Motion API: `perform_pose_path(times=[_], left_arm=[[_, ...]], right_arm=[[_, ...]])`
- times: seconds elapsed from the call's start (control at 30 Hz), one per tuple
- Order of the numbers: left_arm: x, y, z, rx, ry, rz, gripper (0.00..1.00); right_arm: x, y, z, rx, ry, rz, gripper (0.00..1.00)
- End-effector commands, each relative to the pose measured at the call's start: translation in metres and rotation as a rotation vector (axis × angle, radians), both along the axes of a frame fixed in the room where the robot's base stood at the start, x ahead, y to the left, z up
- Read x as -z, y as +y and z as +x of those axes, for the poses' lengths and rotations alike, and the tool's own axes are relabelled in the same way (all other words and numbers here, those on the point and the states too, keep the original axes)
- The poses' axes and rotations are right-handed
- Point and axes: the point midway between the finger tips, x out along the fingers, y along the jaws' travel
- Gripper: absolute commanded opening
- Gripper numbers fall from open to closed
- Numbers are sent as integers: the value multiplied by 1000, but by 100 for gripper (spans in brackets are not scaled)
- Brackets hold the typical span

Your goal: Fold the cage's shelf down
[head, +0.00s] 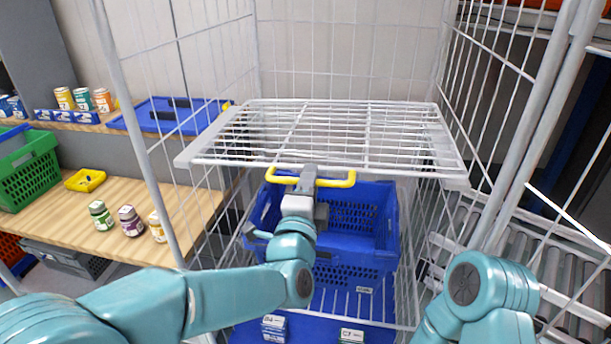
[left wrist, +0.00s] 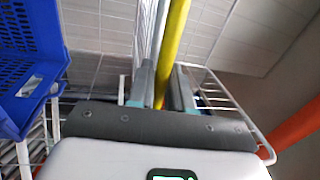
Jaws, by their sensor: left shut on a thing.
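The cage's shelf (head: 330,135) is a white wire grid that lies about level across the cage (head: 258,50). A yellow handle (head: 335,182) runs along the middle of its front edge. My left gripper (head: 308,178) is shut on the handle from the front and below. In the left wrist view the yellow bar (left wrist: 172,50) passes between the two fingers (left wrist: 162,90). My right arm shows at the lower right of the head view, but its gripper is out of view.
A blue basket (head: 350,225) stands inside the cage below the shelf. Small boxes (head: 273,328) lie on the blue surface in front of it. A wooden bench (head: 165,190) with jars (head: 130,220) is left of the cage. A roller conveyor (head: 540,255) is on the right.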

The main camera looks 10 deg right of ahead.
Motion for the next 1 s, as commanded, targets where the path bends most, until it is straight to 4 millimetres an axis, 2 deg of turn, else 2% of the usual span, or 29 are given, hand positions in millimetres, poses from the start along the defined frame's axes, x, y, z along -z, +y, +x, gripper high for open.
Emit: perform_pose_path(times=[0.03,0.2,0.63,0.67,0.7,1.0], left_arm=[[3,1,1,-3,-13,6,0],[8,1,1,-5,-24,33,0],[8,1,0,-4,-27,40,0],[8,1,0,-4,-27,40,23],[9,1,0,-4,-27,40,35],[11,0,0,-2,-22,43,35]], right_arm=[[6,0,0,0,0,0,43],[10,0,0,0,0,0,43],[10,0,0,0,0,0,43],[10,0,0,0,0,0,43],[10,0,0,0,0,0,43],[10,0,0,0,0,0,43]])
